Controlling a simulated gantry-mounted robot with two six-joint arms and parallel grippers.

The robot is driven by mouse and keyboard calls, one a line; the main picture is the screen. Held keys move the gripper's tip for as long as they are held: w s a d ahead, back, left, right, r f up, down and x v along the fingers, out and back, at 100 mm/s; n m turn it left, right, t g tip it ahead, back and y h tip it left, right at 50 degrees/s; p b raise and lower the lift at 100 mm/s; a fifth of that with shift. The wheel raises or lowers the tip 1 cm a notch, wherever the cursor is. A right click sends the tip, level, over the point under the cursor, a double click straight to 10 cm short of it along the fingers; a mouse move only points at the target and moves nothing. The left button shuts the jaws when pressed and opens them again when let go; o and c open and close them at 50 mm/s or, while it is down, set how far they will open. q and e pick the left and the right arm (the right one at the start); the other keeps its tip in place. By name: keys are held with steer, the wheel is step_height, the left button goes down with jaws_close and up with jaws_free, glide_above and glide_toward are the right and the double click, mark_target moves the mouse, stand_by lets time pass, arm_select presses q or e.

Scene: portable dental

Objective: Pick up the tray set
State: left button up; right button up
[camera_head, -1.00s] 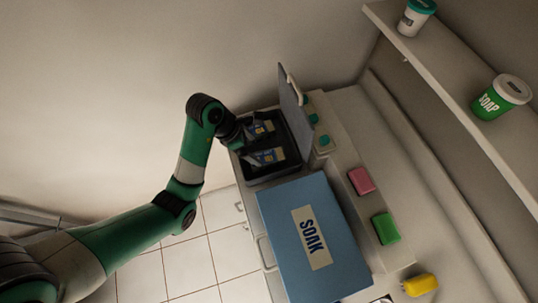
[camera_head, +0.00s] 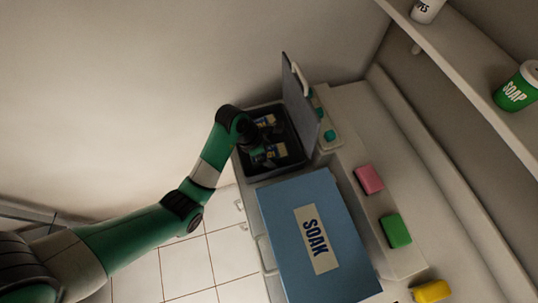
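An open black case (camera_head: 297,158) stands at the far end of the counter with its grey lid (camera_head: 299,100) raised on the right side. Inside it lie small blue-and-tan labelled packs (camera_head: 266,121), which look like the tray set; a second one (camera_head: 272,152) lies nearer. My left gripper (camera_head: 258,140) reaches down into the case from the left, over the packs. Its fingers are dark against the case and partly hidden by my wrist, so I cannot tell whether they hold anything. My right gripper is not in view.
A blue box marked SOAK (camera_head: 345,266) sits on the counter in front of the case. Pink (camera_head: 368,179), green (camera_head: 396,231) and yellow (camera_head: 432,291) blocks lie to the right. A shelf (camera_head: 470,95) above carries a SOAP tub (camera_head: 517,88).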

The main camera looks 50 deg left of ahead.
mark_target(273, 152)
arm_select(q)
jaws_close()
stand_by(0.3)
steer(key=shift+r, duration=0.1)
steer(key=r, duration=0.1)
steer(key=r+p, duration=0.2)
steer(key=r, duration=0.1)
steer(key=shift+s+r, duration=0.1)
steer(key=shift+s, duration=0.15)
steer(key=s+r+p, duration=0.8)
steer(key=s+p, duration=0.2)
steer(key=s, duration=0.3)
steer(key=shift+s+r+p, duration=0.25)
steer(key=shift+r+p, duration=0.05)
steer(key=shift+p, duration=0.05)
